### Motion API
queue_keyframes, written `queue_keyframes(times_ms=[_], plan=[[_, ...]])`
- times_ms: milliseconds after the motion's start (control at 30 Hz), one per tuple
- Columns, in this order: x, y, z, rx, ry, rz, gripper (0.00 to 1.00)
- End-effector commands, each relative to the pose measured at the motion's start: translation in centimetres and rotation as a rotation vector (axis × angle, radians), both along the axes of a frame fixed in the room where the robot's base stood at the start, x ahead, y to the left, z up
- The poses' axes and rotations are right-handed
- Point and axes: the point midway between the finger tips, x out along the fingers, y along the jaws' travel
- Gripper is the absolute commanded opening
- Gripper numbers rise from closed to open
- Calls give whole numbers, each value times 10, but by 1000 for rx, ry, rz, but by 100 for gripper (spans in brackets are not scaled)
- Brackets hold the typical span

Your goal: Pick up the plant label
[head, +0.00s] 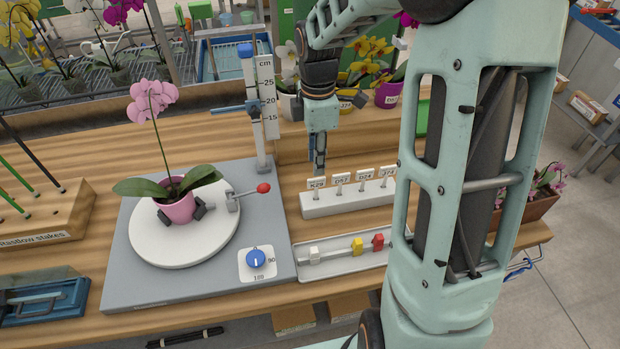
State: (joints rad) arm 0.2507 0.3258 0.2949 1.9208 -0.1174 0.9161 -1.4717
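Several small white plant labels stand upright in a row in a white rack (345,204) on the bench. From left to right they are a label that seems to read K29 (317,184), D57 (341,179), D24 (364,174) and one like 374 (387,171). My gripper (319,168) points down at the rack's left end, just above or behind the K29 label. Its fingers show nearly edge-on, so their gap is unclear. I cannot tell whether they touch the label.
A pink orchid (178,200) stands on a white turntable (150,245) at left, with a height gauge (265,95) behind. A shallow tray (330,262) with small coloured pieces lies in front of the rack. A stake block (45,215) is far left. My arm covers the right side.

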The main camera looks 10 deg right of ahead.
Motion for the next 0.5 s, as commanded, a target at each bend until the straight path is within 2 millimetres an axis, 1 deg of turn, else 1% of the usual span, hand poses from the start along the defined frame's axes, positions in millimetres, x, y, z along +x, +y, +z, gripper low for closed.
queue_keyframes(times_ms=[33, 100, 200, 367, 500], plan=[[-1, 0, -10, 0, 3, 1, 26], [-1, 0, -21, 0, 2, 1, 26], [0, 1, -31, 0, -1, 0, 26], [-1, 1, -42, 0, -1, -1, 26], [-6, 1, -63, 0, 1, -1, 26]])
